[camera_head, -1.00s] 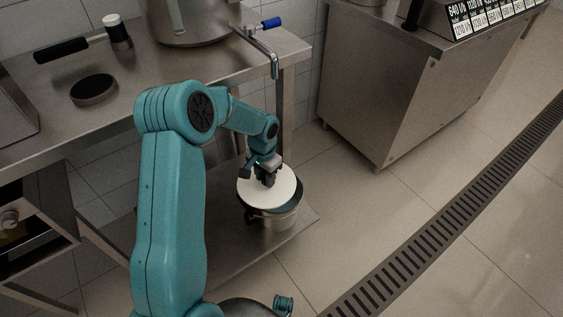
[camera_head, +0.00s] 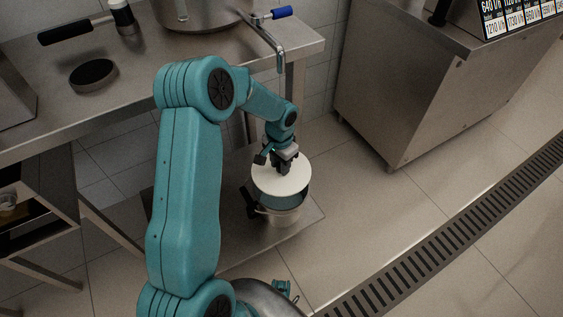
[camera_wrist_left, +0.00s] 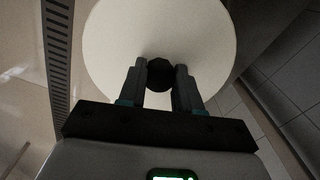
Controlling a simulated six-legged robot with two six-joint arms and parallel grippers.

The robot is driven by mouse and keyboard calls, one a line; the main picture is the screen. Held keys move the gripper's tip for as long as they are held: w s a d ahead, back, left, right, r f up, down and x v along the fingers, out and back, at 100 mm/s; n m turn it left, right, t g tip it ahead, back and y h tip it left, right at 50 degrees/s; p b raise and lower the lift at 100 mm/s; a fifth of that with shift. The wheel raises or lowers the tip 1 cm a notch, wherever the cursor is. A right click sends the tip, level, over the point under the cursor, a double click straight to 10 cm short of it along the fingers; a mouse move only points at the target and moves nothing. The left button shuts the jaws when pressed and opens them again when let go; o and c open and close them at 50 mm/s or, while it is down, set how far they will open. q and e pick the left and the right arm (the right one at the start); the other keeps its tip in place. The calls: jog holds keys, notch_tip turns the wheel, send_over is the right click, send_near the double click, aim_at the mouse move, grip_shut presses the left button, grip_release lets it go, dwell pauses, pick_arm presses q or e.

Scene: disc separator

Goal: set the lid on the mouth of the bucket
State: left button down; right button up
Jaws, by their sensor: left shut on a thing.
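The lid (camera_head: 285,186) is a flat white disc with a black knob. My left gripper (camera_head: 285,168) comes down over it and is shut on the knob. The left wrist view shows the two fingers on either side of the knob (camera_wrist_left: 160,74), with the white lid (camera_wrist_left: 110,45) beyond them. The bucket (camera_head: 280,217) is a metal pail below the lid. In the head view the lid overlaps the far part of its mouth, and a strip of the dark inside shows below the lid's near edge. The lid looks raised above the rim. My right gripper is not in view.
The bucket stands on a low metal shelf (camera_head: 232,232) under the steel worktop (camera_head: 140,90). A tap spout with a blue handle (camera_head: 282,12) overhangs the worktop's right end. A steel cabinet (camera_head: 400,90) stands to the right. A floor drain (camera_head: 430,250) crosses the open floor.

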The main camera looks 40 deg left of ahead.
pick_arm(q)
jog(key=shift+f+b, duration=2.05)
jog(key=shift+f, duration=0.75)
jog(key=shift+f+b, duration=0.75)
jog(key=shift+f, duration=0.1)
jog(key=shift+f, duration=0.15)
jog(key=c, duration=0.7)
grip_release()
